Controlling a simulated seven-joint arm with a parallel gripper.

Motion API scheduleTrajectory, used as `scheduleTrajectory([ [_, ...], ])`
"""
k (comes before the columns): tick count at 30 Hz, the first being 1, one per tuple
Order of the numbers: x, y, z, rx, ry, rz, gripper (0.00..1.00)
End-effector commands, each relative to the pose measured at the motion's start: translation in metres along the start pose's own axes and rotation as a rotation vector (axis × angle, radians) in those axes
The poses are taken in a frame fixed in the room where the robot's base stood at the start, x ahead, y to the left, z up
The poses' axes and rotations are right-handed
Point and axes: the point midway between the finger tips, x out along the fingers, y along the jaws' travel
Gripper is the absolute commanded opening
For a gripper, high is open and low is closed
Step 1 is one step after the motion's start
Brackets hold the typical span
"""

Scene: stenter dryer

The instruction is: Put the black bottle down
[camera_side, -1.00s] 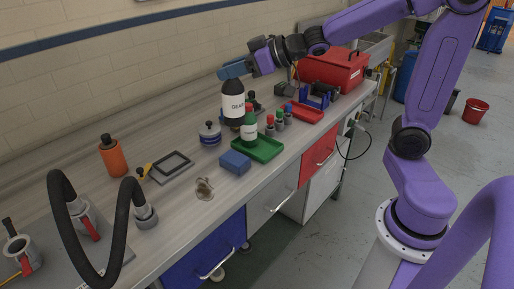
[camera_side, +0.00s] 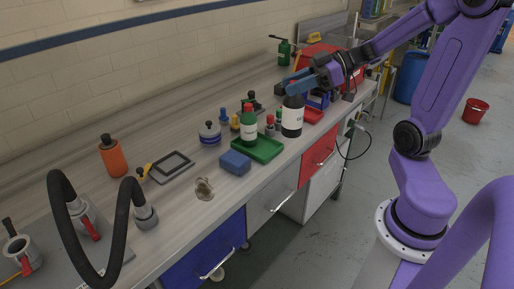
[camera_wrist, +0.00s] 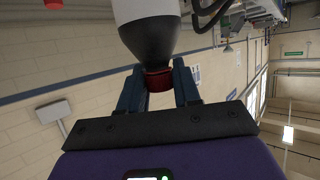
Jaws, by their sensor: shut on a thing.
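The black bottle (camera_side: 292,121) has a dark body and a white label. In the side view it is upright at the front edge of the bench, right of the green tray. My gripper (camera_side: 294,85) is shut on its top from above. In the wrist view the fingers (camera_wrist: 159,88) close on the red cap of the bottle (camera_wrist: 148,35), whose black shoulder and white label show beyond. I cannot tell whether its base touches the bench.
A green tray (camera_side: 268,154) holding a green bottle (camera_side: 249,126) is just left. Small red-capped bottles (camera_side: 270,126) stand close beside the black bottle. A blue block (camera_side: 235,163) is nearer the camera.

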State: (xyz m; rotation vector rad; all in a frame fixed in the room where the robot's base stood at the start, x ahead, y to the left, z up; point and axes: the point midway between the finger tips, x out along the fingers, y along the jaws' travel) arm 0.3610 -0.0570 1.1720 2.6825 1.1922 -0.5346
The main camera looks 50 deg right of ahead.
Motion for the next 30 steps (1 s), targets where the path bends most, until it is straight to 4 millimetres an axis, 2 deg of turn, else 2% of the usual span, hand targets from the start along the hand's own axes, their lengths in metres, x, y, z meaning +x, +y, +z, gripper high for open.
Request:
scheduleTrajectory([
  [3, -0.013, -0.004, 0.013, -0.006, 0.001, -0.015, 0.00],
  [6, -0.015, -0.005, 0.017, -0.012, 0.002, -0.022, 0.00],
  [20, -0.001, 0.013, 0.022, -0.012, 0.002, -0.023, 0.00],
  [30, 0.032, 0.056, 0.033, -0.010, 0.001, -0.026, 0.00],
])
